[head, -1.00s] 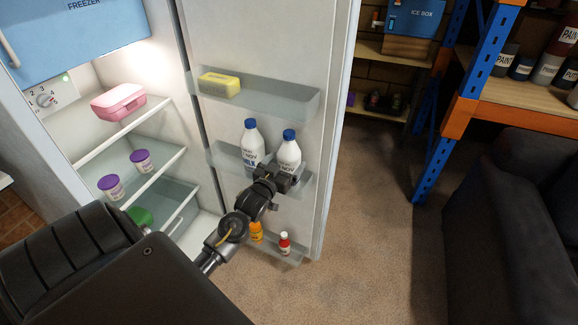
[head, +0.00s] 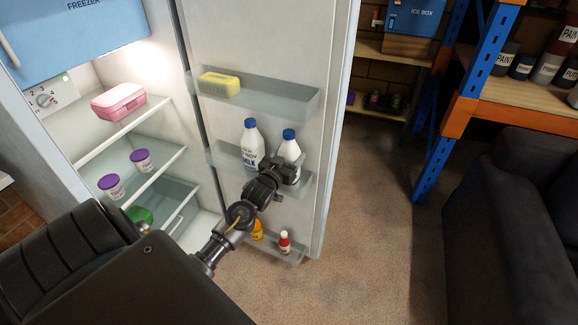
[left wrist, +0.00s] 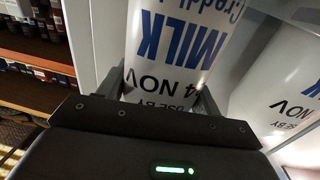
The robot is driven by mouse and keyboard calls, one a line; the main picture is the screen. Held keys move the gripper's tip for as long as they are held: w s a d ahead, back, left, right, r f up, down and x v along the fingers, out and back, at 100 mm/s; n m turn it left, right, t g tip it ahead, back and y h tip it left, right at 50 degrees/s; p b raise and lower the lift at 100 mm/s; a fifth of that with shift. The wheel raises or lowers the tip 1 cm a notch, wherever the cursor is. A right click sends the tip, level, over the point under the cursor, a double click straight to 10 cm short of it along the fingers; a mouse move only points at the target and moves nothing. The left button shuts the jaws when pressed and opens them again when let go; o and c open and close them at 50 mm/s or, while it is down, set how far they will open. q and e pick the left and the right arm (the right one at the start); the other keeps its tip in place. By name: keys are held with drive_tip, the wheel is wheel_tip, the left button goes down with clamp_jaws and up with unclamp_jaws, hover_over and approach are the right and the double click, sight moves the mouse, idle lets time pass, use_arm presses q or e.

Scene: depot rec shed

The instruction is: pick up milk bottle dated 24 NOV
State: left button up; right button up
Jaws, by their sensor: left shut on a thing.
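Two white milk bottles with blue caps stand side by side on the middle shelf of the open fridge door. My left gripper (head: 284,172) is at the right-hand bottle (head: 290,150) and shut on it, hiding its lower part in the head view. In the left wrist view the held bottle (left wrist: 178,45) shows inverted print, MILK and a USE BY date ending in 4 NOV; its first digit is unclear. The left-hand bottle (head: 250,145) is free; its NOV label (left wrist: 285,95) shows partly in the wrist view, its day cut off. My right gripper is not in view.
The door shelf (head: 222,158) has a clear front wall. A yellow block (head: 219,84) sits on the shelf above. An orange bottle (head: 257,230) and a red bottle (head: 285,242) stand below. The floor right of the door is clear up to the blue rack post (head: 433,150).

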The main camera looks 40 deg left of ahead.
use_arm(q)
drive_tip(key=c, duration=0.5)
drive_tip(key=shift+r, duration=0.15)
